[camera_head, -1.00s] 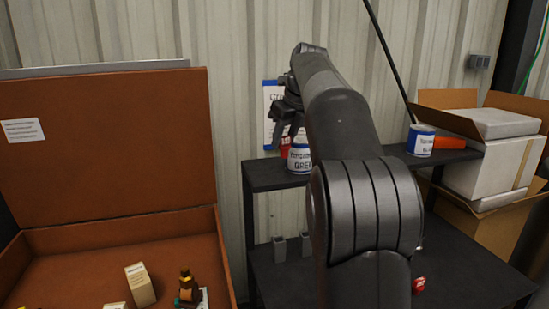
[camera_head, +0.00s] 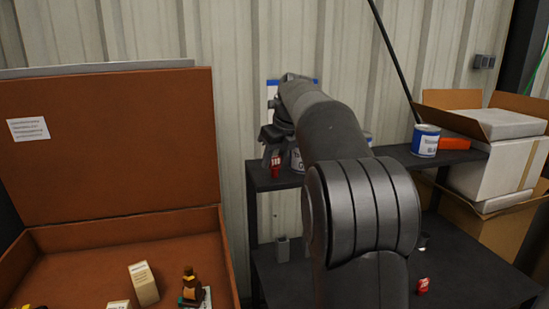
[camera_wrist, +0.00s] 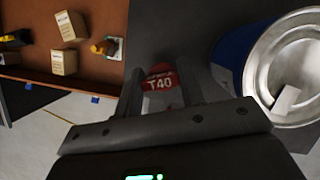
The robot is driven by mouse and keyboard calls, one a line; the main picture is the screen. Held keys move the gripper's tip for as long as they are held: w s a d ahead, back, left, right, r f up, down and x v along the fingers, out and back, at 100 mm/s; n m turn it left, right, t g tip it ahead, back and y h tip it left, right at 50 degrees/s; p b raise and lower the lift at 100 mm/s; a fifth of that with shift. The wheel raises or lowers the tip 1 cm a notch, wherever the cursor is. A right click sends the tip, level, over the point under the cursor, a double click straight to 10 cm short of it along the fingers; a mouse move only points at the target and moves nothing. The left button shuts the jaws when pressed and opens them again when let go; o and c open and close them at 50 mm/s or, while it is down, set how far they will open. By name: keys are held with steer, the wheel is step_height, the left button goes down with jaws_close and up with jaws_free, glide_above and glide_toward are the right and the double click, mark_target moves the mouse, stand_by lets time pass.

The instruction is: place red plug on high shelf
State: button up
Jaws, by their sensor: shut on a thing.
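A red plug (camera_head: 276,166) is held by my gripper (camera_head: 272,153) at the left end of the high black shelf (camera_head: 268,184). In the wrist view the red plug (camera_wrist: 160,78) shows a white "T40" mark and sits between the fingertips of my gripper (camera_wrist: 162,92). The gripper is shut on it. The plug is at or just above the shelf surface; I cannot tell whether it touches. Another red piece (camera_head: 422,286) lies on the lower shelf (camera_head: 470,270) at the right.
A paint can (camera_head: 297,160) stands close to the right of my gripper, and its metal lid (camera_wrist: 295,60) shows large in the wrist view. Another blue-white can (camera_head: 425,141) and an orange block (camera_head: 455,143) stand at the shelf's right. An open brown case (camera_head: 110,150) is at the left.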

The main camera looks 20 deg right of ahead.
steer(key=o, duration=1)
steer(key=v, duration=1.1)
steer(key=s+a+f+n, duration=0.1)
steer(key=s+a+n, duration=0.1)
steer(key=s+n, duration=0.65)
steer(key=s+a+f+n+h, duration=0.1)
steer(key=s+a+f+n, duration=0.1)
steer(key=s+f+n, duration=0.9)
steer(key=s+a+f+n+t, duration=0.1)
steer(key=s+a+f+n, duration=0.2)
steer(key=s+f+n, duration=0.9)
steer(key=s, duration=0.3)
steer(key=shift+a+h, duration=0.35)
steer(key=shift+h, duration=0.05)
